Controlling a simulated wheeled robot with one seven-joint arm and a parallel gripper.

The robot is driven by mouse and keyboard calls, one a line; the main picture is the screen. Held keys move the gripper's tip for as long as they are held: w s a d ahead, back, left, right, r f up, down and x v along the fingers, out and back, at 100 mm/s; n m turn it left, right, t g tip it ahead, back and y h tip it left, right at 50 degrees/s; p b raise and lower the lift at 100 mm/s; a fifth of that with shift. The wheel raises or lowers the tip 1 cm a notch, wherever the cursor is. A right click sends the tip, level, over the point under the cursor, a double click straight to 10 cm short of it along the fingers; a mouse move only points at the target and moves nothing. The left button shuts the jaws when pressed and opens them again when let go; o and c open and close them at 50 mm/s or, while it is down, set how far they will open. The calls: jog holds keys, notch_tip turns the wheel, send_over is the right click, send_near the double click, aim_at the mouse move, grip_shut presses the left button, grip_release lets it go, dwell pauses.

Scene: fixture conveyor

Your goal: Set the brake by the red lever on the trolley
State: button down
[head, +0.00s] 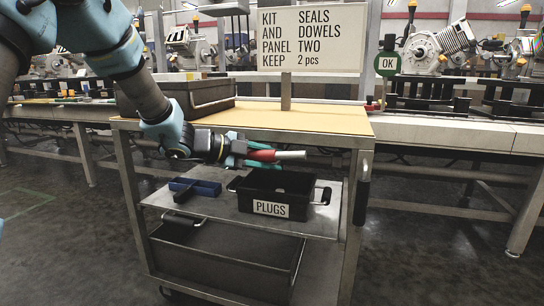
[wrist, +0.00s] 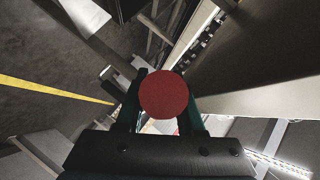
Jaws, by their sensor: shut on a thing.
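The trolley (head: 258,118) has a tan top, grey metal posts and a lower shelf. The red lever (head: 262,155) shows as a red grip with a pale rod pointing right, below the trolley's top edge. Where the rod's far end is fixed cannot be told. My gripper (head: 246,153) reaches in from the left with its teal fingers shut around the red grip. In the wrist view, the red lever's round end (wrist: 163,95) sits between the two fingers and faces the camera, hiding the rest of the lever.
A black bin labelled PLUGS (head: 270,209) and a blue tray (head: 195,188) stand on the lower shelf, under my gripper. A sign (head: 311,40) and a dark crate (head: 200,94) stand on top. The floor at the front left is clear.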

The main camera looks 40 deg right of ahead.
jog(key=c, duration=0.5)
grip_release()
